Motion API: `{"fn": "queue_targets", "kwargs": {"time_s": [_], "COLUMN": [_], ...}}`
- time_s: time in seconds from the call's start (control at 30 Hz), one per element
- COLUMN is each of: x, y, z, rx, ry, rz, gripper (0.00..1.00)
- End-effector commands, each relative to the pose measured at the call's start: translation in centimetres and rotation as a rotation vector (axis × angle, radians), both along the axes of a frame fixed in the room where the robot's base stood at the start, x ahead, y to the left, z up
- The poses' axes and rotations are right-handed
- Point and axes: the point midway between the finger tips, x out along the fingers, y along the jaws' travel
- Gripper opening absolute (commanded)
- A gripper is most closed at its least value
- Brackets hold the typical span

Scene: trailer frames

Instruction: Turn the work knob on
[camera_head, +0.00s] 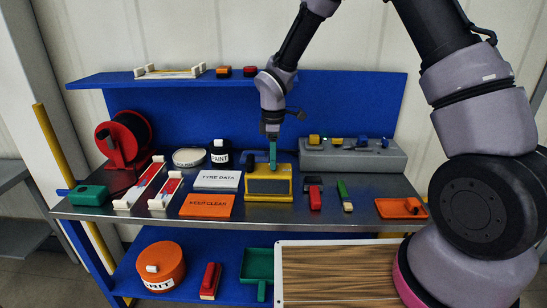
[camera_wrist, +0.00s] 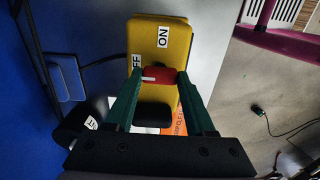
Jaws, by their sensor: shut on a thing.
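A yellow work unit (camera_wrist: 172,37) stands on the metal bench, and it also shows in the head view (camera_head: 281,183). In the wrist view its face carries the labels OFF and ON. A red knob (camera_wrist: 158,74) sits on this face, nearer the OFF label. My gripper (camera_wrist: 160,76) has its green fingers closed on the two sides of the red knob. In the head view my gripper (camera_head: 272,160) reaches down onto the unit from above, and the knob itself is not clear there.
A TYRE DATA card (camera_head: 217,180) and an orange KEEP CLEAN card (camera_head: 206,205) lie left of the unit. A paint tin (camera_head: 220,158) stands behind them. A grey block (camera_head: 352,158) with small coloured items stands at the back right.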

Motion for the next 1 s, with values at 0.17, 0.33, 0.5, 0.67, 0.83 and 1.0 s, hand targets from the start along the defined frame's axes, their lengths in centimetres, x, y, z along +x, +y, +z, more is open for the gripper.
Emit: {"fn": "queue_targets", "kwargs": {"time_s": [0.17,0.33,0.5,0.67,0.83,1.0], "x": [0.0,0.0,0.01,0.0,-0.01,0.0], "y": [0.01,0.0,0.01,0.03,0.03,0.02], "z": [0.03,0.03,0.04,0.04,0.04,0.05], "rx": [0.0,0.0,0.0,0.0,0.0,0.0], "ry": [0.0,0.0,-0.001,-0.001,-0.001,-0.001], "rz": [-0.022,-0.089,-0.208,-0.354,-0.516,-0.678], "gripper": [0.0,0.0,0.0,0.0,0.0,0.0]}}
